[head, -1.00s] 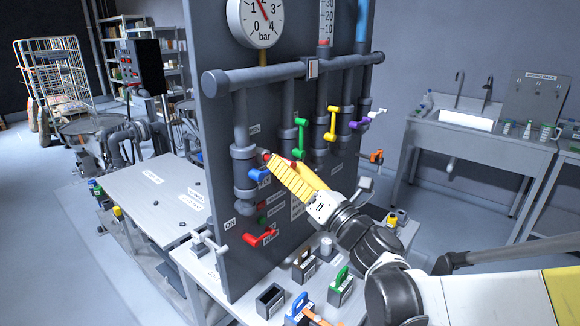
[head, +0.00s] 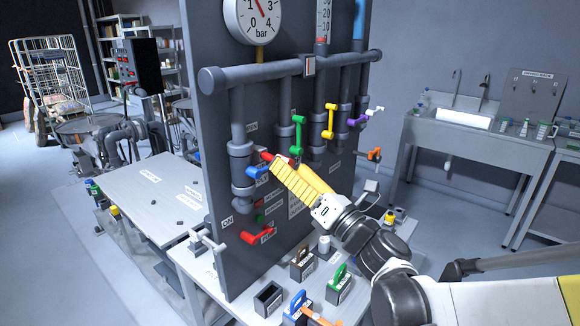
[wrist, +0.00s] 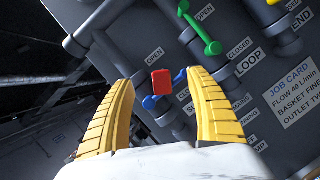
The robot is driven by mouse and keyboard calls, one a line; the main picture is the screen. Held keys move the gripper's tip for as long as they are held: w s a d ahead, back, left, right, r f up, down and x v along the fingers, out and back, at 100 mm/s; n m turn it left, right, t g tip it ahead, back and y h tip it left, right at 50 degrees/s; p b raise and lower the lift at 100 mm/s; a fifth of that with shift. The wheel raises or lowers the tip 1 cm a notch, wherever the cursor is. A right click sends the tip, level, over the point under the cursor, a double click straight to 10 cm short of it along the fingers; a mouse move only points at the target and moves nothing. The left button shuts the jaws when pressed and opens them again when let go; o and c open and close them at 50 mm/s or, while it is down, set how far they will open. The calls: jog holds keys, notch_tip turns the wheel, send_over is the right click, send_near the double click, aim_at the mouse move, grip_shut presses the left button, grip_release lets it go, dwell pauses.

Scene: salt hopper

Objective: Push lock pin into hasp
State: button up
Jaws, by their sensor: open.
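My gripper (head: 283,165) has two yellow ribbed fingers and is open in front of the pipe panel. In the wrist view its fingers (wrist: 163,92) stand apart, with a small red block (wrist: 161,82) showing between them. The block overlaps a blue valve handle (wrist: 150,102) and seems held by neither finger. In the head view a red piece (head: 267,157) shows just left of the fingertips, above the blue handle (head: 257,172). I cannot tell for certain which part is the lock pin, and no hasp can be clearly made out.
A green handle (head: 298,133) and a yellow handle (head: 330,121) stick out right of the fingers. A red lever (head: 258,237) sits low on the panel (head: 219,277). Small boxes, one with a green handle (head: 338,275), stand on the bench below.

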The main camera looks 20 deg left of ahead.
jog(key=b+v, duration=0.1)
jog(key=v, duration=0.3)
dwell(0.5)
jog(key=shift+s+d, duration=0.1)
jog(key=v, duration=1.2)
